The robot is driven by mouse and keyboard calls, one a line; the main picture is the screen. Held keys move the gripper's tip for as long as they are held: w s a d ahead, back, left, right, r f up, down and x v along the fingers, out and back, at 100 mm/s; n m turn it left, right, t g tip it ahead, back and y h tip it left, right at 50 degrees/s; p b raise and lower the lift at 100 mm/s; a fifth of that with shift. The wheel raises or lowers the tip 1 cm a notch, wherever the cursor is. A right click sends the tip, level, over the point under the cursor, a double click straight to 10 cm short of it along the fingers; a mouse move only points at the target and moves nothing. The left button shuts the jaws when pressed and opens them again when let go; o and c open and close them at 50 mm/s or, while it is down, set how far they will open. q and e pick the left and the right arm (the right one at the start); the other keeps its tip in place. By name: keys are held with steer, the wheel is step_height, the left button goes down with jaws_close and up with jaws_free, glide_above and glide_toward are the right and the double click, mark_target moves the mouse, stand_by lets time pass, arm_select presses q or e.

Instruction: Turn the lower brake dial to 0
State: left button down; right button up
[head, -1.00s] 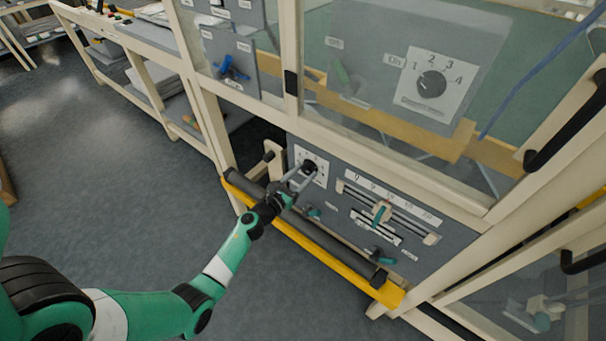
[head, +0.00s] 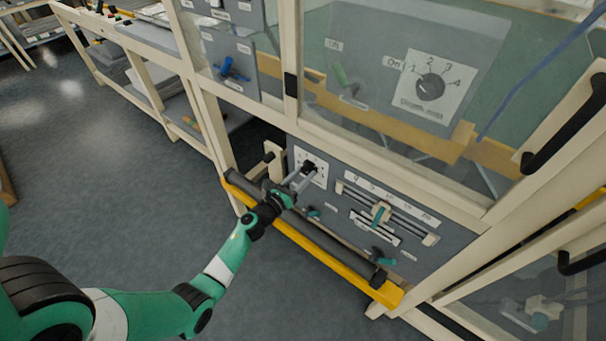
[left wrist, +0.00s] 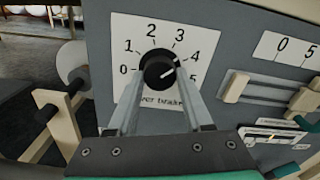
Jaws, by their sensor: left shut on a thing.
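The lower brake dial (left wrist: 159,69) is a black round knob on a white scale plate marked 0 to 5, with part of the "lower brake" label hidden by my fingers. Its white pointer line points up and right, toward 4. My left gripper (left wrist: 161,78) has its two grey fingers on either side of the knob and is shut on it. In the head view my left gripper (head: 305,172) reaches the lower grey panel from the left, and the dial is partly covered by the fingers. My right gripper is not in view.
A slider scale (head: 392,204) sits right of the dial, with small teal levers below. A dark roller (head: 335,245) and yellow bar (head: 330,262) run in front of the panel. Another dial (head: 431,87) is behind glass above. Open floor lies to the left.

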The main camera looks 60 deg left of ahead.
arm_select(q)
steer(key=n+p, duration=0.1)
steer(key=n, duration=0.6)
steer(key=shift+r+p, duration=0.1)
steer(key=shift+p, duration=0.2)
steer(key=n+p, duration=0.1)
steer(key=n, duration=0.3)
steer(key=n+p, duration=0.1)
steer(key=n, duration=0.2)
steer(key=shift+n, duration=0.3)
steer(key=n+p, duration=0.1)
steer(key=n, duration=0.2)
steer(key=shift+r+n, duration=0.1)
steer(key=shift+n, duration=0.2)
steer(key=n+p, duration=0.1)
steer(key=n, duration=0.2)
steer(key=shift+n, duration=0.4)
steer(key=n+p, duration=0.1)
steer(key=n, duration=0.2)
steer(key=shift+n+p, duration=0.3)
steer(key=shift+n, duration=1.7)
